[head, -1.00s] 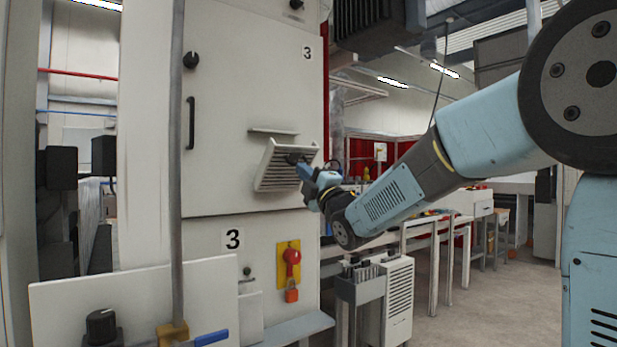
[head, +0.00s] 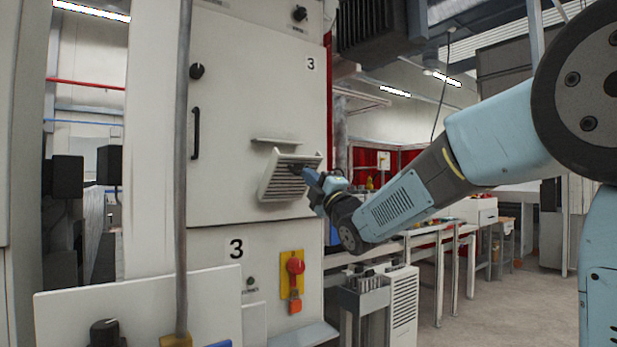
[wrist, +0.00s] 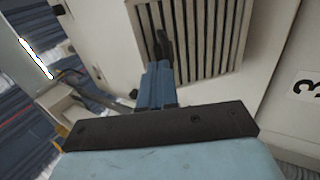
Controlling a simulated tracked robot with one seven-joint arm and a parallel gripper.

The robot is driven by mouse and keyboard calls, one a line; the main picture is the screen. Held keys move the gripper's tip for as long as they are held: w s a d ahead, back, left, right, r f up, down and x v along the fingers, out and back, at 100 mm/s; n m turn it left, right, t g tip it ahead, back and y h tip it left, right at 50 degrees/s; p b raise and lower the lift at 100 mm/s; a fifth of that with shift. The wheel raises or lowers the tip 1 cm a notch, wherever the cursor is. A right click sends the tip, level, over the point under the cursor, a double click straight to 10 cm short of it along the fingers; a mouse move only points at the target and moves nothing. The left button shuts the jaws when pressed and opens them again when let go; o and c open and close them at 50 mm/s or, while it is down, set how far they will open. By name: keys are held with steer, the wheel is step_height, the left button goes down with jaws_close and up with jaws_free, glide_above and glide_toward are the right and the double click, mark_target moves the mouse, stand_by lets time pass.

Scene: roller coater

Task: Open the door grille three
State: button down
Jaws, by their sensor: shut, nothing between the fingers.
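The door grille three (head: 267,190) is a pale louvred panel on the white cabinet, below a figure 3. It stands out from the cabinet face at a tilt, under a small ledge. In the wrist view its slats (wrist: 205,38) fill the top middle. My gripper (head: 300,168) is at the right part of the grille's slatted face. In the wrist view my gripper (wrist: 163,42) has its dark fingers together, over the left slats near the frame edge. Nothing shows between them. The fingertips overlap the slats; I cannot tell how deep they reach.
The white cabinet (head: 230,110) has a dark handle (head: 195,133) and knobs. A red knob on a yellow plate (head: 292,282) sits below the grille. A grey post (head: 182,200) and a white panel (head: 130,310) stand in front. Benches (head: 440,250) and open floor lie right.

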steer(key=r+v, duration=0.1)
steer(key=v, duration=1.1)
steer(key=shift+s+d, duration=0.25)
steer(key=shift+s, duration=0.25)
